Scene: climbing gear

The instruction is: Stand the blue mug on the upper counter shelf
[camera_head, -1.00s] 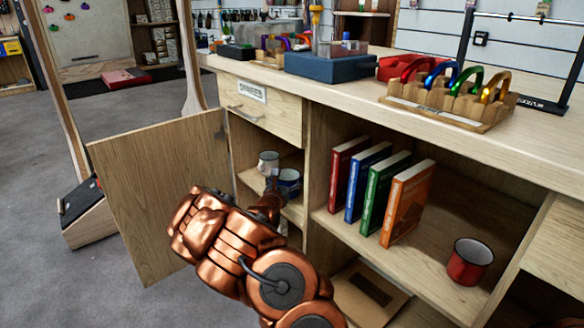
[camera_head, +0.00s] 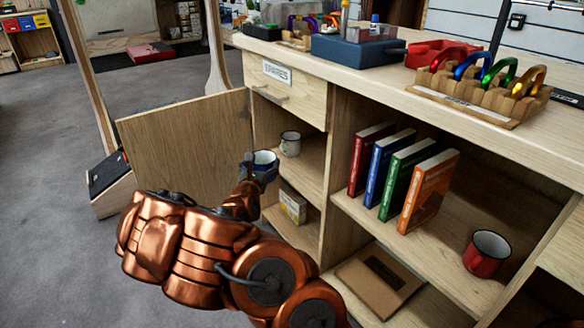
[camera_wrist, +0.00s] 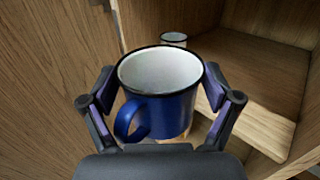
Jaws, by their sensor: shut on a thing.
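The blue mug (camera_wrist: 170,112) is upright between the two fingers of my gripper (camera_wrist: 160,95), with its white inside and dark rim showing in the wrist view. My gripper is shut on it, with the mug's handle toward the wrist camera. In the head view the mug (camera_head: 264,160) is held at the left cabinet opening, in front of its shelf. My gripper (camera_head: 258,168) is partly hidden there by the mug and my arm. The open shelf (camera_head: 410,220) to the right holds books, with bare board between them and a red mug.
A white mug (camera_head: 290,143) stands on the left cabinet's shelf (camera_head: 305,172). Several books (camera_head: 425,190) and a red mug (camera_head: 486,254) share the right shelf. A small box (camera_head: 293,206) sits below.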

